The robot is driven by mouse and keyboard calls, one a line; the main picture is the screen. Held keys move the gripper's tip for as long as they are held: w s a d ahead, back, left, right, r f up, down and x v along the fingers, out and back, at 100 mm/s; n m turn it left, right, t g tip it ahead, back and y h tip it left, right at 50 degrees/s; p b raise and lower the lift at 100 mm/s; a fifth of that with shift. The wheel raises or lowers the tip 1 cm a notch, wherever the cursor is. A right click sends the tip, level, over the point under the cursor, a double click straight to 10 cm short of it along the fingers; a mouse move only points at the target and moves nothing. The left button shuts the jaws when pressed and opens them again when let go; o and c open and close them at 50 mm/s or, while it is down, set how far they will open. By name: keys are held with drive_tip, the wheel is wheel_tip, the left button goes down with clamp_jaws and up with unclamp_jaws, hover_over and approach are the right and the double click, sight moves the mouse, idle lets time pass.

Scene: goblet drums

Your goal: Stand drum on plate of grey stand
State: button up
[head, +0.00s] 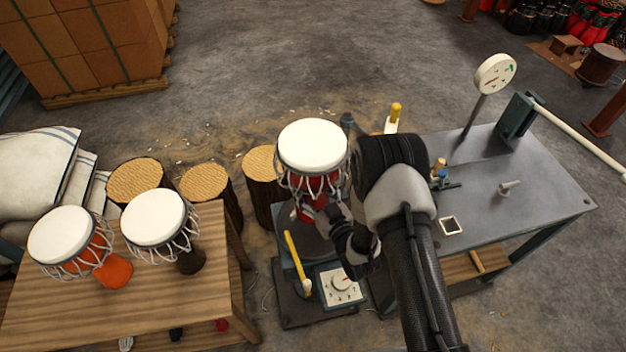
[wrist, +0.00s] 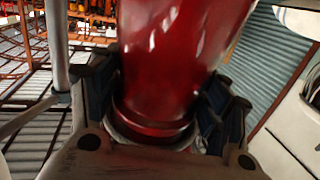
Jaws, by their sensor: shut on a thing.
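A red goblet drum (head: 312,146) with a white head and rope lacing is held upright by my gripper (head: 325,215). In the wrist view my gripper (wrist: 155,125) is shut around the red stem of the drum (wrist: 170,60), just above its foot ring. The grey stand (head: 283,255) is below the drum in the head view, with a dark round plate (head: 298,232) partly hidden by the drum and my arm. I cannot tell whether the drum's foot touches the plate.
A wooden table (head: 170,300) at left bears an orange drum (head: 70,240) and a dark drum (head: 158,222). The stand has a yellow-handled lever (head: 297,262) and a dial box (head: 341,287) in front. A grey workbench (head: 530,180) is at right; log stools (head: 205,185) stand behind.

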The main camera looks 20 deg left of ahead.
drive_tip(key=shift+w+f+b, duration=0.1)
drive_tip(key=shift+f+b, duration=1.3)
drive_tip(key=shift+f, duration=3.15)
drive_tip(key=shift+f, duration=0.15)
drive_tip(key=o, duration=2)
drive_tip(key=shift+f, duration=0.15)
drive_tip(key=shift+r, duration=0.2)
drive_tip(key=p+v, duration=0.2)
drive_tip(key=v, duration=1)
drive_tip(key=shift+p, duration=0.4)
